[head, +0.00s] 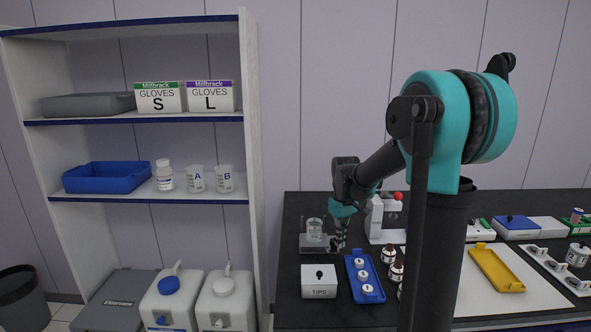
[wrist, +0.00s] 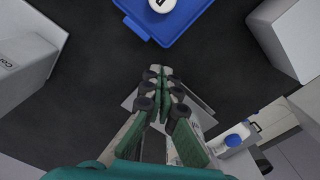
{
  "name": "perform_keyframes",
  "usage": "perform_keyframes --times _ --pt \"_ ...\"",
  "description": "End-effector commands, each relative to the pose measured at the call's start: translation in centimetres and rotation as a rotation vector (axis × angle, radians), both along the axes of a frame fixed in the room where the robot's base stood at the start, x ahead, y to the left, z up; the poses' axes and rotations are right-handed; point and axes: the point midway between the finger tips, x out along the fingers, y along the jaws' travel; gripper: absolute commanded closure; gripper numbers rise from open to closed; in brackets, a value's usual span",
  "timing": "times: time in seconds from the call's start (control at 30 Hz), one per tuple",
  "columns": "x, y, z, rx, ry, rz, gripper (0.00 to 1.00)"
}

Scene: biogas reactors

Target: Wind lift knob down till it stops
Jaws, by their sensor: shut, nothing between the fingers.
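A small grey lift stand (head: 318,243) is at the left end of the black bench, with a clear glass beaker (head: 314,229) on it. I cannot make out its lift knob, which may be behind my gripper. My gripper (head: 340,245) points down just right of the stand, and its fingers are shut and empty. In the wrist view, the closed fingertips (wrist: 160,72) are over the black bench. Part of a light grey plate, likely the stand's, shows behind the fingers; the rest is covered. I cannot tell whether the fingers touch it.
A white instrument (head: 377,220) with a red knob stands behind right. Brown bottles (head: 396,271) are right of the tray. White canisters (head: 230,298) stand beyond the bench's left edge.

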Motion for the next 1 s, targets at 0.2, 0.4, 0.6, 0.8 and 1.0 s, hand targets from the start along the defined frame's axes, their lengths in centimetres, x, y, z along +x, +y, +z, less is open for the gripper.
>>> perform_keyframes --times 0.2,0.4,0.6,0.8,1.0 --pt "-0.5 -0.3 0.1 -0.001 0.001 0.000 1.00" --pt "-0.6 -0.3 1.8 -0.001 0.001 0.000 1.00" --pt "-0.6 -0.3 4.0 -0.001 0.002 0.000 1.00" --pt "-0.6 -0.3 5.7 -0.001 0.002 0.000 1.00" --pt "-0.6 -0.3 6.0 -0.001 0.002 0.000 1.00"
